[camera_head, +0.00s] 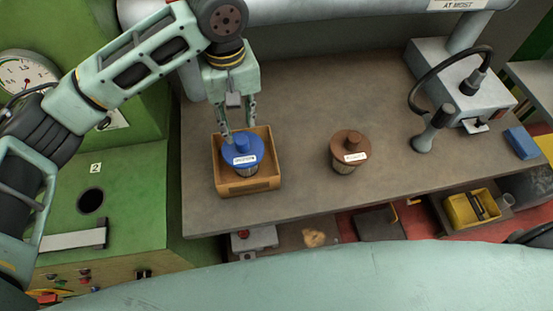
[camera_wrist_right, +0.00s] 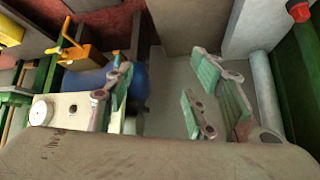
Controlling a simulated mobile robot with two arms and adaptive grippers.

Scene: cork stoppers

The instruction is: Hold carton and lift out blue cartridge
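The blue cartridge (camera_head: 242,150) stands upright in the open brown carton (camera_head: 249,186) on the grey-brown bench, its label facing me. My left gripper (camera_head: 238,122) reaches down over the carton's back part, just behind the blue cartridge. Its fingers are spread apart; whether one touches the carton wall or the cartridge I cannot tell. My right gripper (camera_wrist_right: 155,105) shows only in the right wrist view, with its fingers wide apart and nothing between them. The carton and the cartridge are not recognizable in that view.
A brown cartridge (camera_head: 346,151) stands on the bench (camera_head: 300,110) to the right, with clear bench between it and the carton. A grey device with a black cable (camera_head: 460,85) and a blue block (camera_head: 522,143) are at the right. A yellow bin (camera_head: 470,208) sits below the bench edge.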

